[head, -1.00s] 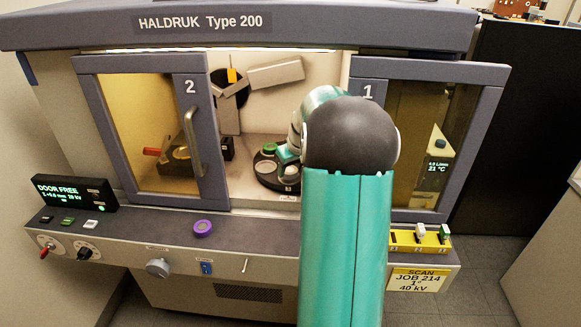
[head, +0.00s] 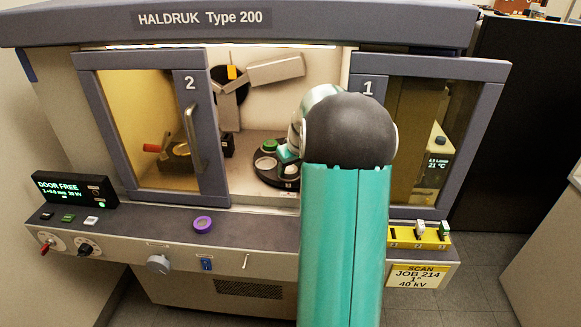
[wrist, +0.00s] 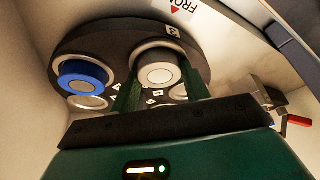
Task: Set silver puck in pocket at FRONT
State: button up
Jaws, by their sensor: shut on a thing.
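The silver puck (wrist: 160,74) is between the two fingers of my gripper (wrist: 162,92) in the wrist view. It stands at a silver-rimmed pocket of the dark round carousel (wrist: 118,50), on the side by the FRONT label (wrist: 176,9) with its red arrow. Whether it sits fully down in the pocket, I cannot tell. A blue puck (wrist: 82,74) is in the pocket to the left. In the head view my gripper (head: 287,160) is over the carousel (head: 266,179), partly hidden by my arm. A green puck (head: 269,145) is at the carousel's back.
Sliding door 2 (head: 190,140) stands left of the opening and door 1 (head: 369,90) right of it. A yellow rack (head: 404,237) with small items is at the ledge's right.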

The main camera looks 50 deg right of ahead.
dwell(0.3)
jog(key=shift+r, duration=0.8)
jog(key=o, duration=0.5)
jog(key=c, duration=0.5)
jog(key=shift+f, duration=0.9)
dwell(0.8)
jog(key=shift+r, duration=0.1)
